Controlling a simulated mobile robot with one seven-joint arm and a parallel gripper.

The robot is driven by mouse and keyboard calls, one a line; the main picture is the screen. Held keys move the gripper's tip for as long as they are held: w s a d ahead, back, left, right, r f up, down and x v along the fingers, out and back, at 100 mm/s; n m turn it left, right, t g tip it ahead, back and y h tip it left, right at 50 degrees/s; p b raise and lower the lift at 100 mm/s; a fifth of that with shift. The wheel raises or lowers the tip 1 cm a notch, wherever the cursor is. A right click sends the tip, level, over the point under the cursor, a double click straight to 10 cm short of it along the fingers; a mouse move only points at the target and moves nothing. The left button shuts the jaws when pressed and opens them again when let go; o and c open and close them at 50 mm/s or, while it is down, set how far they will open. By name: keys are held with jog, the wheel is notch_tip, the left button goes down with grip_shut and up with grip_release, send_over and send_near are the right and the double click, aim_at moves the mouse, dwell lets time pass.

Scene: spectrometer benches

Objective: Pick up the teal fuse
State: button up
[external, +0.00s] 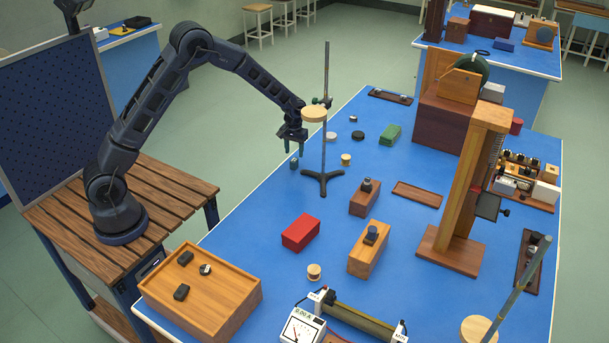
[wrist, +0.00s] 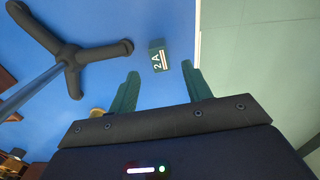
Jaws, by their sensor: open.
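The teal fuse (external: 294,163) stands on the blue bench near its left edge in the external view. In the wrist view the fuse (wrist: 157,57) shows a white "2 A" label and stripes, just beyond the gap between my fingertips. My gripper (external: 294,149) is open and empty, pointing down above the fuse, with its green fingers apart. In the wrist view the gripper's fingers (wrist: 160,70) stand to either side of the fuse's line, and I see no contact. The exact height between fingertips and fuse is hard to tell.
A stand with a dark tripod foot (external: 323,182) and upright rod is close to the right of the fuse; its foot also shows in the wrist view (wrist: 72,48). A wooden disc (external: 314,114) is on that rod. A small brass-coloured piece (external: 346,159) lies beyond. The bench edge (wrist: 197,40) is close.

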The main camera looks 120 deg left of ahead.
aim_at(294, 160)
jog(key=shift+d+f, duration=0.1)
jog(key=shift+f, duration=3.05)
jog(key=c, duration=1.1)
jog(key=shift+o, duration=0.2)
jog(key=shift+r, duration=0.15)
